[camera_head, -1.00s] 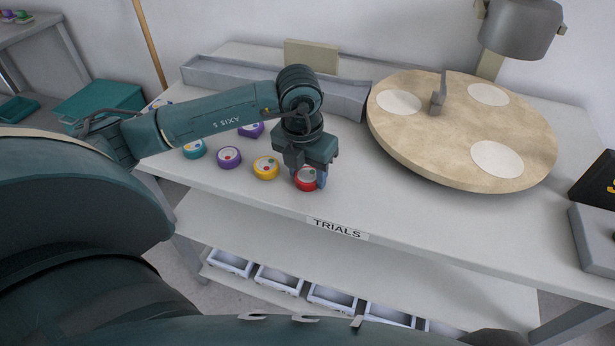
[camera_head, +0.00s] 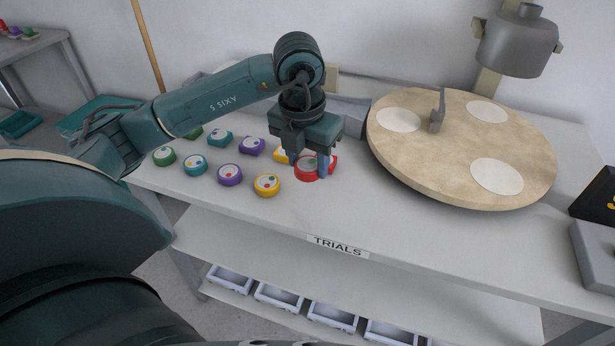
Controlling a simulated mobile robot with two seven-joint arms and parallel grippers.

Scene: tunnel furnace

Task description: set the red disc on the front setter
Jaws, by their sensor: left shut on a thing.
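The red disc (camera_head: 306,174) with a pale top is between the fingers of my left gripper (camera_head: 307,166). The gripper is shut on it and holds it raised above the table, left of the round tan turntable. The turntable (camera_head: 440,165) carries three white round setters. The one nearest the front edge (camera_head: 497,176) is at right and empty. The other two, at back left (camera_head: 398,119) and back right (camera_head: 487,111), are also empty. My right gripper is not in view.
Round yellow (camera_head: 267,185), purple (camera_head: 230,174), teal (camera_head: 194,165) and green (camera_head: 164,156) discs stand left of my gripper, with squarish pieces behind. An upright grey post (camera_head: 438,110) stands on the turntable. A grey cylinder (camera_head: 517,45) hangs behind it. The table front is clear.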

